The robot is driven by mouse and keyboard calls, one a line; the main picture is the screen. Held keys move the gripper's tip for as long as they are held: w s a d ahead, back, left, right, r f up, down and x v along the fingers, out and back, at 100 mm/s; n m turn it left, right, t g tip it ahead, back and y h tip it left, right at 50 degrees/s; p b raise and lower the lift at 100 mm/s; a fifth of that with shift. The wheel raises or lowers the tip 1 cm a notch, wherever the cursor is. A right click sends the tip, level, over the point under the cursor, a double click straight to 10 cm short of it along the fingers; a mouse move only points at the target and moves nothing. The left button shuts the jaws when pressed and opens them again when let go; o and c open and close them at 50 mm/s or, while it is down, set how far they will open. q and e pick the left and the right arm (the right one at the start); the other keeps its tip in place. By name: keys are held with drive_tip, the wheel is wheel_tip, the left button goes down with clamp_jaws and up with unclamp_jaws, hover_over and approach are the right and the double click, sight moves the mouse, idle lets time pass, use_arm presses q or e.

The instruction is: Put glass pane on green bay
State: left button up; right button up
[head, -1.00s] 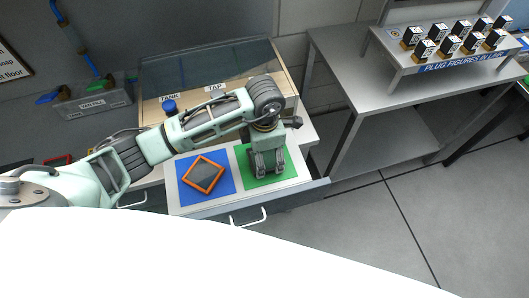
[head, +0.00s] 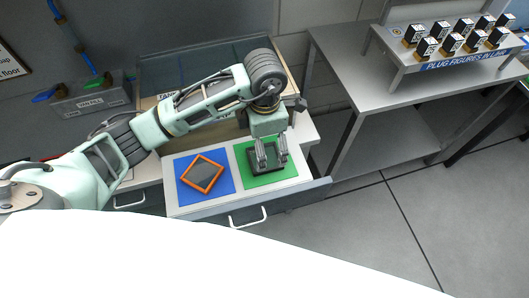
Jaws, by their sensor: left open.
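My left gripper (head: 272,159) is open above the green bay (head: 290,173), its two fingers pointing down and apart. A dark square framed piece (head: 268,171) lies on the green bay beneath the fingers, partly hidden by them. It may be the glass pane; its material is too small to tell. I cannot tell whether the fingertips touch it. An orange-framed square with a grey middle (head: 203,174) lies turned at an angle on the blue bay (head: 190,199), left of the green one. My right gripper is not in view.
A clear-topped case (head: 205,62) stands behind, partly hidden by my arm. A grey table (head: 350,60) at right carries a stand of several small labelled blocks (head: 450,45).

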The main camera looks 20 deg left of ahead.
use_arm(q)
wheel_tip(320, 180, up, 7)
drive_tip(key=b, duration=0.1)
drive_tip(key=shift+f, duration=0.1)
idle(0.5)
